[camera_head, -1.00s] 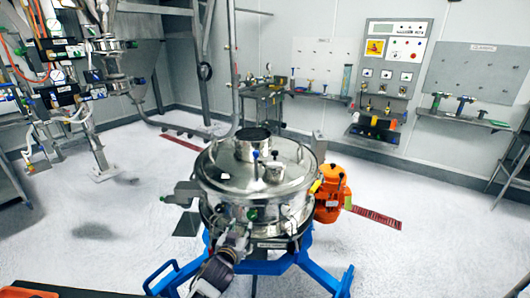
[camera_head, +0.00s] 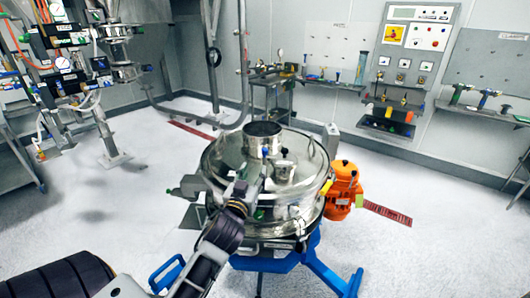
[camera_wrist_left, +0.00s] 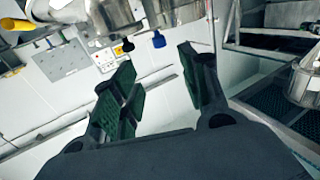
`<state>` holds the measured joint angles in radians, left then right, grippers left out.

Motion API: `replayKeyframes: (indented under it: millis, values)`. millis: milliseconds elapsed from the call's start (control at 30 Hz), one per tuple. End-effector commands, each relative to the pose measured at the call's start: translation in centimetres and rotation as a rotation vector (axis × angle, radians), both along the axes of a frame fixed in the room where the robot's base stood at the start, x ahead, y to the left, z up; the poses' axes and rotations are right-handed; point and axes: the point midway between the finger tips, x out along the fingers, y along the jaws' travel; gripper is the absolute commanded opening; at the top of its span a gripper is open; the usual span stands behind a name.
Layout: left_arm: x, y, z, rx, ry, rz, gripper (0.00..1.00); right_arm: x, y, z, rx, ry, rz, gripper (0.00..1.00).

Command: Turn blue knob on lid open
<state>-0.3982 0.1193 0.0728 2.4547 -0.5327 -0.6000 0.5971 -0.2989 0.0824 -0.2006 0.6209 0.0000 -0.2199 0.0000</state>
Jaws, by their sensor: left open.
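The sifter (camera_head: 215,165) is a round, shiny steel vessel on a blue frame. Its lid has a steel inlet collar (camera_head: 262,137) and a smaller steel port. The blue knob (camera_head: 265,153) shows as a small spot by the collar. In the left wrist view the blue knob (camera_wrist_left: 158,40) shows beyond the fingers, between their tips in the picture. My left gripper (camera_head: 252,170) is over the lid, close to the knob. Its dark green finger pads (camera_wrist_left: 157,62) are apart and nothing is between them. My arm covers part of the lid's front. My right gripper is out of view.
An orange motor (camera_head: 343,188) sits at the sifter's right side. A control panel (camera_head: 408,40) and shelves with tools (camera_head: 480,108) line the back wall. Piping equipment (camera_head: 85,70) stands at the left. The white floor around the sifter is mostly clear.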

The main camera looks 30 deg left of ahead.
Motion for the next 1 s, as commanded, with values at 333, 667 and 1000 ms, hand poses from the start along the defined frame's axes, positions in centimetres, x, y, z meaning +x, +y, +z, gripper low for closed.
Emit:
replayKeyframes:
  millis: [333,667,1000]
  values:
    - [0.7,0.2,0.0,0.001,0.000,-0.001,0.44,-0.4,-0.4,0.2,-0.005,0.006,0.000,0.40]
    - [3.1,1.0,0.1,0.002,0.001,-0.001,0.44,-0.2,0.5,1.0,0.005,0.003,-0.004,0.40]
    - [5.9,1.9,0.1,0.001,0.000,-0.001,0.44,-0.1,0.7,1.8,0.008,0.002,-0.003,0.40]
